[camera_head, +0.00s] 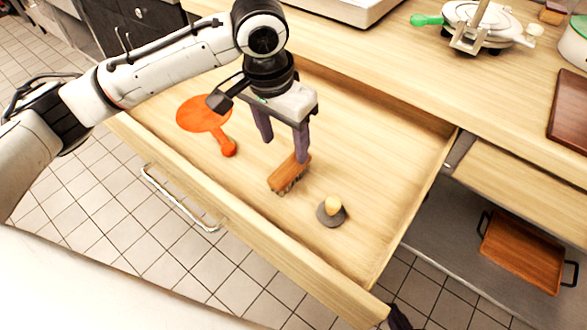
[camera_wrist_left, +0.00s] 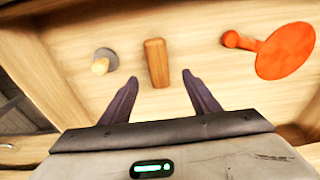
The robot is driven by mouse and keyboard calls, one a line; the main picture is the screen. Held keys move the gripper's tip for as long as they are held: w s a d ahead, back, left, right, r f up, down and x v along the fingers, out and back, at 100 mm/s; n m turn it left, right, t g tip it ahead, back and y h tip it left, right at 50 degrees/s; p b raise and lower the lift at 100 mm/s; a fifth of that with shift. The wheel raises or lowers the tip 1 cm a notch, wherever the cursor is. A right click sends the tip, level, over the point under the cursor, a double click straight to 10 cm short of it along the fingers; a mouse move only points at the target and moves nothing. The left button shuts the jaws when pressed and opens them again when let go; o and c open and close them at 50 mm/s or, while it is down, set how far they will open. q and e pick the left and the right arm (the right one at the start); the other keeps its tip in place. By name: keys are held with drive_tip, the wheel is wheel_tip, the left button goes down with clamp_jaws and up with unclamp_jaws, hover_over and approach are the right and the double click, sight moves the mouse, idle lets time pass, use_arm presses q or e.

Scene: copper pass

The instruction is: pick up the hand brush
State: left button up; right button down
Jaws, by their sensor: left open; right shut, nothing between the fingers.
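The hand brush (camera_head: 289,175) lies in the open drawer, with a wooden back on top and dark bristles low on its near side. In the left wrist view the brush (camera_wrist_left: 156,62) stands lengthwise just beyond the gap between the fingers. My left gripper (camera_head: 283,148) is open and points down above the far end of the brush; one finger overlaps the brush in the head view. Nothing is between its fingers (camera_wrist_left: 160,80). A small dark part of my right gripper (camera_head: 402,317) shows at the bottom edge, low in front of the drawer.
In the drawer (camera_head: 385,205), an orange paddle-shaped item (camera_head: 203,113) lies left of the brush and a grey disc with a pale knob (camera_head: 331,211) lies right. The drawer's front wall (camera_head: 235,225) is a raised edge. A wooden tray (camera_head: 522,250) sits on the lower shelf.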

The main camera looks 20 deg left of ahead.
sight(290, 166)
use_arm(q)
drive_tip(key=f, duration=0.3)
drive_tip(key=f+b, duration=0.1)
drive_tip(key=f, duration=0.2)
drive_tip(key=w+f, duration=0.1)
drive_tip(key=f, duration=0.2)
drive_tip(key=shift+d+f, duration=0.15)
drive_tip(key=shift+d, duration=0.2)
drive_tip(key=c, duration=1.2)
drive_tip(key=shift+o, duration=0.2)
wheel_tip(290, 166, up, 10)
drive_tip(key=shift+r+p, duration=0.1)
drive_tip(key=shift+p, duration=0.55)
